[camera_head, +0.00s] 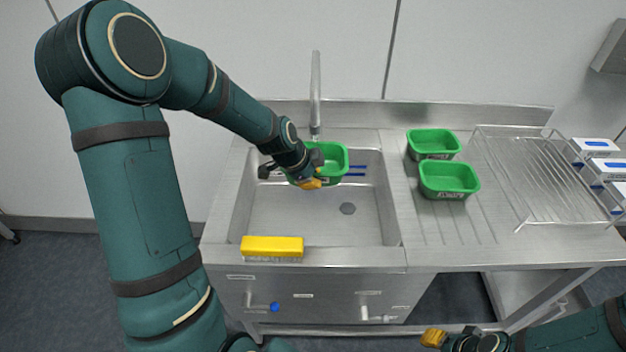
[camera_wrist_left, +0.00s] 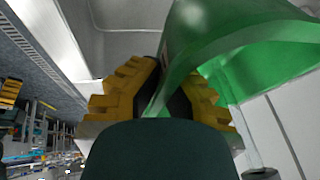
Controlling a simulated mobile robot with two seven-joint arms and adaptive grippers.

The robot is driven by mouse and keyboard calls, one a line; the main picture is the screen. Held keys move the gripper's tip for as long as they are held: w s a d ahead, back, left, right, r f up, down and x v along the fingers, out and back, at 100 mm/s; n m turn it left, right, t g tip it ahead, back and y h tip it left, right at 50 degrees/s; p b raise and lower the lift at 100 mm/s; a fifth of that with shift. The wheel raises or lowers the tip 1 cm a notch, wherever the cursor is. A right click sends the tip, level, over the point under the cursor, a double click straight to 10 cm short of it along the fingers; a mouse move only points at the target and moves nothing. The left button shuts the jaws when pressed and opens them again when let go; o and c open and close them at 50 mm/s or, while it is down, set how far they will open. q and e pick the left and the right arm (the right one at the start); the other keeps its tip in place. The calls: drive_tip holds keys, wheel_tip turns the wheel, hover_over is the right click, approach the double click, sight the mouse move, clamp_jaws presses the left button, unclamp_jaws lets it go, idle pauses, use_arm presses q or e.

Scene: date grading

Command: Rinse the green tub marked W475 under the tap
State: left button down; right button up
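A green tub (camera_head: 336,157) is held over the sink basin (camera_head: 290,212), just in front of the upright tap (camera_head: 315,95). My left gripper (camera_head: 312,178) is at the tub's near left side. In the left wrist view the yellow fingers (camera_wrist_left: 165,98) are closed on the wall of the green tub (camera_wrist_left: 205,40). My arm hides part of the tub, and I cannot read its mark. No water stream is visible. Two more green tubs, one behind (camera_head: 433,143) and one in front (camera_head: 448,180), stand on the drainboard; their labels are too small to read. My right gripper (camera_head: 436,338) is low at the front right, away from the tubs.
A yellow brush (camera_head: 272,247) lies on the sink's front edge. A wire rack (camera_head: 535,175) stands on the right, with white boxes (camera_head: 600,165) beyond it. A blue-tipped valve (camera_head: 274,307) and another valve (camera_head: 366,313) are on the front panel.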

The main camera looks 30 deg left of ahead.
use_arm(q)
drive_tip(key=shift+w+d, duration=0.35)
drive_tip(key=shift+d, duration=0.2)
drive_tip(key=shift+s+a+b, duration=0.1)
drive_tip(key=shift+a+b, duration=0.1)
drive_tip(key=shift+b, duration=0.1)
idle(0.7)
drive_tip(key=shift+s+a+b, duration=0.2)
drive_tip(key=shift+a+b, duration=0.1)
drive_tip(key=shift+s, duration=0.1)
idle(0.6)
drive_tip(key=s+d+b, duration=0.3)
drive_tip(key=s+d, duration=0.4)
drive_tip(key=s, duration=0.4)
drive_tip(key=shift+s, duration=0.4)
idle(0.4)
